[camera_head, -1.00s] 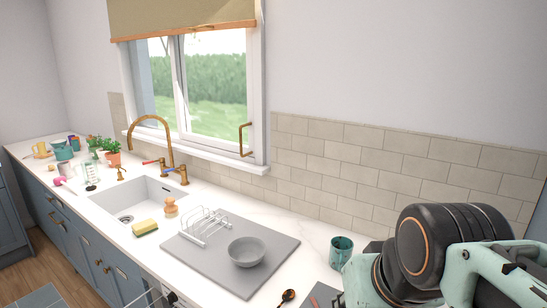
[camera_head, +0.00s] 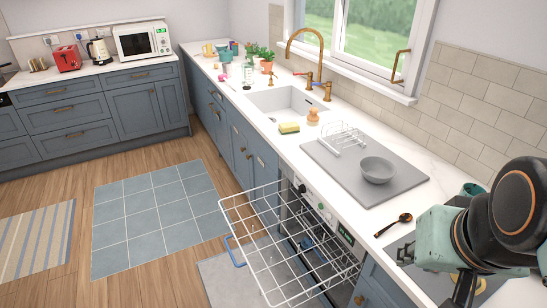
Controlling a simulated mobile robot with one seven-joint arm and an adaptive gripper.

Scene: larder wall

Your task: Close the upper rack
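The upper rack (camera_head: 283,256), a white wire basket, is pulled well out of the dishwasher (camera_head: 312,207) under the counter and juts over the floor. It looks empty. A blue handle (camera_head: 233,251) is at its front left. Its inner end is at the dishwasher opening, where the dishwasher's control strip shows along the top. My mint and black arm fills the lower right, over the counter and apart from the rack. My gripper's fingertips cannot be made out.
A grey flat panel (camera_head: 215,282) lies low under the rack; I cannot tell if it is the open door. Blue-grey tiled floor (camera_head: 160,214) is clear to the left. The counter holds a grey bowl (camera_head: 377,169), a spoon (camera_head: 393,224) and a sink (camera_head: 283,101).

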